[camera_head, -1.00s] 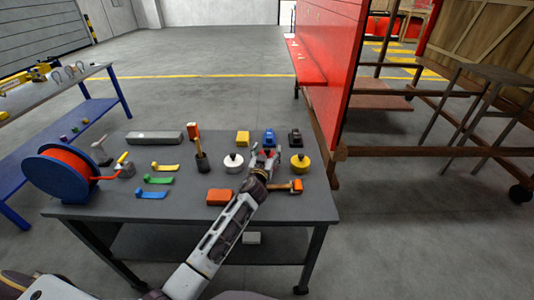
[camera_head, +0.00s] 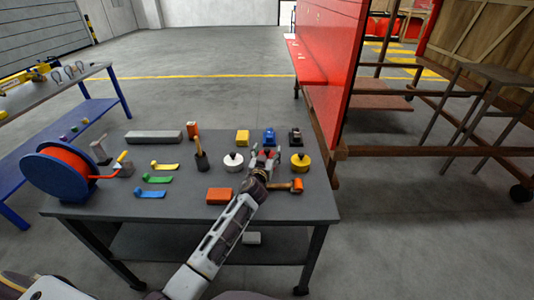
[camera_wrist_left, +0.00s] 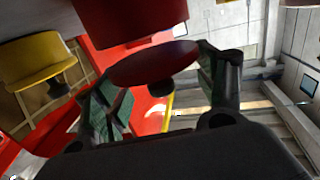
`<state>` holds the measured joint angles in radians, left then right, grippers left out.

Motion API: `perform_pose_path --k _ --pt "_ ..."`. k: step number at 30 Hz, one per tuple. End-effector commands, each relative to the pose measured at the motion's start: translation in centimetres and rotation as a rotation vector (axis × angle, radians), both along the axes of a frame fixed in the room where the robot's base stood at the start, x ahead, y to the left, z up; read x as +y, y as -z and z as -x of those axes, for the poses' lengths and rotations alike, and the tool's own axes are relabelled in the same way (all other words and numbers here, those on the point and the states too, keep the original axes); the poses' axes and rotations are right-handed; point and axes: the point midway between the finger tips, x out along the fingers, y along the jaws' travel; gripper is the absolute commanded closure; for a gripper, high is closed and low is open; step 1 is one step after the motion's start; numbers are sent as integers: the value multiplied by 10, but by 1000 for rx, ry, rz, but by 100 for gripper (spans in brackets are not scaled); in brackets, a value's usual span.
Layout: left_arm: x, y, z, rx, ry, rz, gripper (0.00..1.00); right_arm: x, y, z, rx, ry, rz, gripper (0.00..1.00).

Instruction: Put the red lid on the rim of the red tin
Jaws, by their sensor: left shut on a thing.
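My left gripper (camera_head: 266,157) is over the right part of the table, between the white tin and the yellow tin. In the left wrist view, which looks tipped over, its fingers stand on both sides of the red lid (camera_wrist_left: 152,64), and the lid's dark knob (camera_wrist_left: 160,89) is between them. The gripper is shut on the lid. The red tin (camera_wrist_left: 128,18) is right beside the lid's face in that view. The lid looks shifted sideways from the tin; I cannot tell whether they touch. In the head view the gripper mostly hides both. My right gripper is not in view.
The lidded yellow tin (camera_head: 300,162) is close on the right, the white tin (camera_head: 233,162) close on the left. Blue (camera_head: 269,136), black (camera_head: 295,137) and yellow (camera_head: 242,138) items stand behind.

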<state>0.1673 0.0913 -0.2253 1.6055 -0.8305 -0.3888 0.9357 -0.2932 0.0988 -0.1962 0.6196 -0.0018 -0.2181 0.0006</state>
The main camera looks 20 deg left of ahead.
Motion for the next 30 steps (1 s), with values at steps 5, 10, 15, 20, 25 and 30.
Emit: perform_pose_path --k 5,10,15,20,25,30 --pt "0 2 0 0 0 1 52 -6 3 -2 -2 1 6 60" --pt "0 5 0 1 0 1 52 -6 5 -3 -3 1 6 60" --pt "0 6 0 3 0 1 25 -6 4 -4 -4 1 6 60" --pt "0 7 1 5 0 1 8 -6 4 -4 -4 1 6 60" --pt "0 8 1 7 0 2 8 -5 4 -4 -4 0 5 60" --pt "0 9 1 9 0 2 8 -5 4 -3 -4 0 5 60"
